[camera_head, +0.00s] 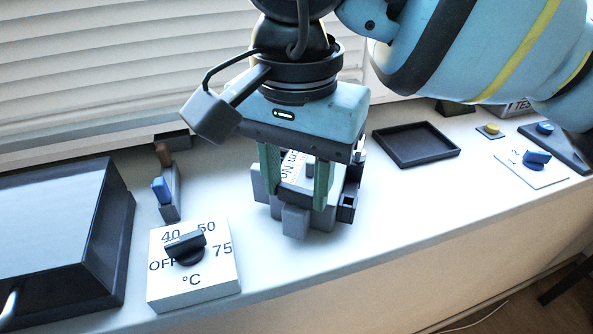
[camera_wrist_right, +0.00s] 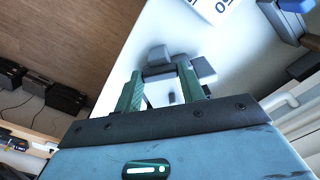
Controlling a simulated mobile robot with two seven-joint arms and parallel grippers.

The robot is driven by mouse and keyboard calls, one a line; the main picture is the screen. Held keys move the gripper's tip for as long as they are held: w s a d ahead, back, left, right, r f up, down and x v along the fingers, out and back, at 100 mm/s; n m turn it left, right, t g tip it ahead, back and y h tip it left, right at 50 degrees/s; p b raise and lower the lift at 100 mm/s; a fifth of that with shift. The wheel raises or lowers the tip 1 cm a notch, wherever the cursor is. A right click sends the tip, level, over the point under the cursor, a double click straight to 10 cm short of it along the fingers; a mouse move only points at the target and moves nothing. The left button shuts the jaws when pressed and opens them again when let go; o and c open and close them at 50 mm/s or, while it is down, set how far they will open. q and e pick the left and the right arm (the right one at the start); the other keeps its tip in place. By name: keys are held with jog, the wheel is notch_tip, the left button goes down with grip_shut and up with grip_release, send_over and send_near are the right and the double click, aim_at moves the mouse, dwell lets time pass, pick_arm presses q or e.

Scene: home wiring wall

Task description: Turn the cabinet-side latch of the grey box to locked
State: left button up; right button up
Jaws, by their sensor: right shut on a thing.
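The grey box (camera_head: 296,222) stands on the white surface, mostly covered by my right gripper (camera_head: 296,198). Grey blocks stick out from its sides, and a white label with partly hidden lettering shows between my fingers. My right gripper points down, its green fingers on opposite sides of the box and shut on it. In the right wrist view, grey parts of the box (camera_wrist_right: 160,56) show beyond the fingertips (camera_wrist_right: 163,90). Which block is the cabinet-side latch, and whether it is locked, I cannot tell. My left gripper is not in view.
A dial box (camera_head: 192,283) marked in °C and a large black box (camera_head: 50,222) stand left. A rack (camera_head: 171,200) holds a blue and a brown piece. A black tray (camera_head: 416,143) and a blue-knobbed plate (camera_head: 537,160) are right. The surface's front edge is close.

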jog(key=m+p, duration=0.1)
jog(key=m, duration=0.2)
jog(key=shift+r+m, duration=0.1)
jog(key=shift+m, duration=0.2)
jog(key=m+p, duration=0.2)
jog(key=m, duration=0.2)
jog(key=shift+m, duration=0.3)
jog(key=m+p, duration=0.2)
jog(key=m, duration=0.3)
jog(key=shift+m+p, duration=0.5)
jog(key=shift+m, duration=1.1)
jog(key=o, duration=1)
